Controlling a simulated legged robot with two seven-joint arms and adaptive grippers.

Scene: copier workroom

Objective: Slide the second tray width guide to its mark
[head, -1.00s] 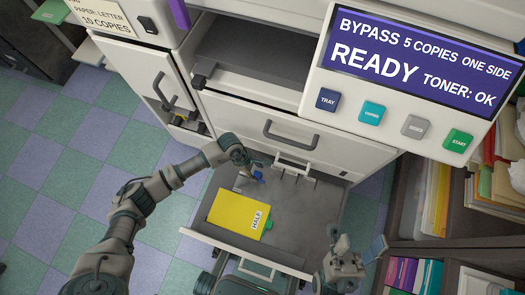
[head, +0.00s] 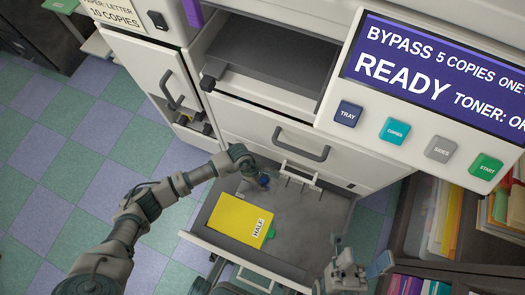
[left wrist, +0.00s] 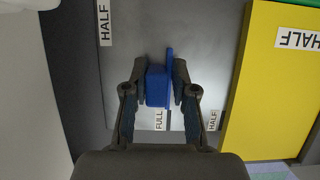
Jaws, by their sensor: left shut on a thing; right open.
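The open paper drawer (head: 318,222) holds a blue width guide (head: 264,182) on its grey floor near the back. My left gripper (head: 258,180) reaches down at the guide. In the left wrist view my left gripper (left wrist: 160,88) is shut on the blue guide (left wrist: 156,86), one finger on each side. The guide's thin upright plate stands just above the FULL label (left wrist: 160,120). HALF labels show to the right (left wrist: 212,120) and at upper left (left wrist: 105,24). My right gripper (head: 345,268) is open and empty near the drawer's front right corner.
A yellow stack (head: 238,219) labelled HALF lies in the drawer, left of centre. A white bracket (head: 301,178) stands at the drawer's back. The copier panel (head: 440,85) overhangs at right. A shelf (head: 425,272) with folders stands at right.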

